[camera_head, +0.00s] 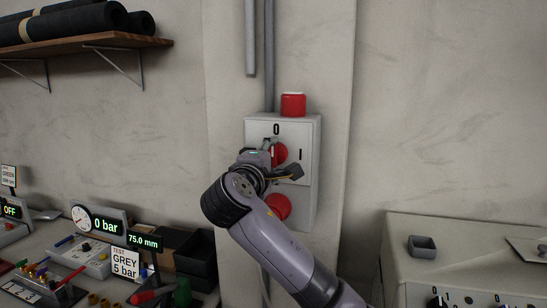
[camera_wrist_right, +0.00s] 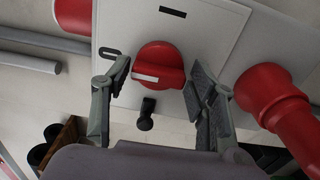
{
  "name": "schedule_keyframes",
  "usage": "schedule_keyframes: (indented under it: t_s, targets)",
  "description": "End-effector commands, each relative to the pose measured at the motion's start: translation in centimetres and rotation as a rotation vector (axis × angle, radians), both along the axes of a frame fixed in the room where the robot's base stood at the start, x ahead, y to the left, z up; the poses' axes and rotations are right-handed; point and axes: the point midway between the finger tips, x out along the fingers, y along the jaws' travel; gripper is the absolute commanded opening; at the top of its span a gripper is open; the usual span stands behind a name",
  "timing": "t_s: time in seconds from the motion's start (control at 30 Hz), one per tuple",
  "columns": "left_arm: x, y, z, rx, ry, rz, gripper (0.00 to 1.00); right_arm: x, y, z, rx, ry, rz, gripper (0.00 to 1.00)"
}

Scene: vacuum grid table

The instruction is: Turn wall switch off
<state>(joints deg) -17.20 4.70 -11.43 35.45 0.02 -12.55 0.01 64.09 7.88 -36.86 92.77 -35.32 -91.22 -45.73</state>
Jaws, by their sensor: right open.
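The wall switch is a light grey box (camera_head: 297,135) on the wall, marked 0 at the top and I at the right. Its red rotary knob (camera_head: 281,152) is partly hidden behind my right gripper (camera_head: 282,160). In the right wrist view the knob (camera_wrist_right: 160,62) lies between the two spread fingers of the open gripper (camera_wrist_right: 158,72), with visible gaps at both sides. My left gripper is not in view.
A red cap (camera_head: 293,104) stands on top of the box and a red socket (camera_head: 277,206) sits below the knob. Conduits (camera_head: 268,60) run up the wall. A bench with gauges (camera_head: 100,222) is at left, a grey cabinet (camera_head: 450,240) at right. A shelf (camera_head: 85,48) holds dark rolls.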

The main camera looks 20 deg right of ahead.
Motion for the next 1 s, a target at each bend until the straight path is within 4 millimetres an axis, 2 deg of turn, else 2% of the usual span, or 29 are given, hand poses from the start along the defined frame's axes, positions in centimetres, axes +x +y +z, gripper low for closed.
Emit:
schedule_keyframes:
  t_s: [0.3, 0.5, 0.67, 1.0]
  targets:
    - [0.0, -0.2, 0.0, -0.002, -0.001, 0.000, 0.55, -5.5, 4.0, 0.0, 0.002, -0.001, 0.005, 0.53]
    - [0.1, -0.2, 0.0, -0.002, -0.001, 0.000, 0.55, -7.9, 5.5, 0.0, 0.000, 0.000, 0.002, 0.53]
    - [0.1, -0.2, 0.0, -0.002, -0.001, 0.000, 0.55, -8.6, 5.9, -0.1, 0.000, 0.001, 0.001, 0.53]
    - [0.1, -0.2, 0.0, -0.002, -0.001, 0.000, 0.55, -8.7, 5.9, 0.0, -0.001, 0.001, 0.001, 0.53]
